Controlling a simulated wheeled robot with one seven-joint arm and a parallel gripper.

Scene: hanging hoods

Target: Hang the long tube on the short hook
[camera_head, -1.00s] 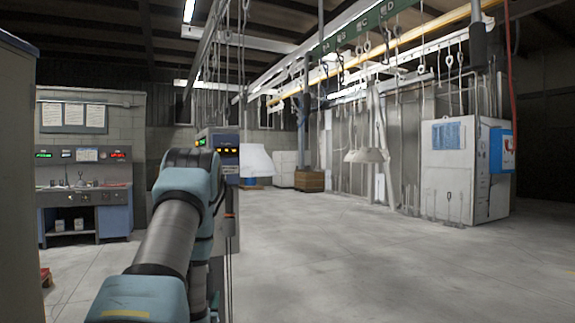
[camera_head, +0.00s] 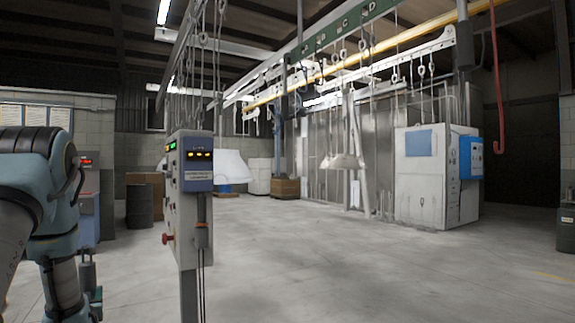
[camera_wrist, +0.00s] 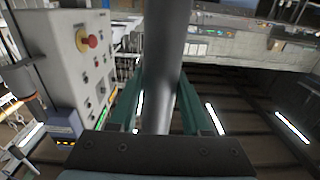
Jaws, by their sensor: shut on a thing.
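A grey long tube (camera_wrist: 166,45) runs up the middle of the wrist view. My gripper (camera_wrist: 160,95) is shut on it, with a green finger on each side. The tube's far end is outside the wrist view, and I cannot make out the tube in the head view. Several metal hooks hang at different heights from the overhead rail in the head view, such as one hook (camera_head: 421,70) at right. They are small there, and I cannot tell which is the short hook. My arm is at the left edge.
A control post (camera_head: 187,200) stands close, right of my arm; its box with a red button (camera_wrist: 88,41) is near my gripper. A white cabinet (camera_head: 425,190) stands at right. White hoods (camera_head: 343,160) hang behind. The concrete floor (camera_head: 330,270) ahead is clear.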

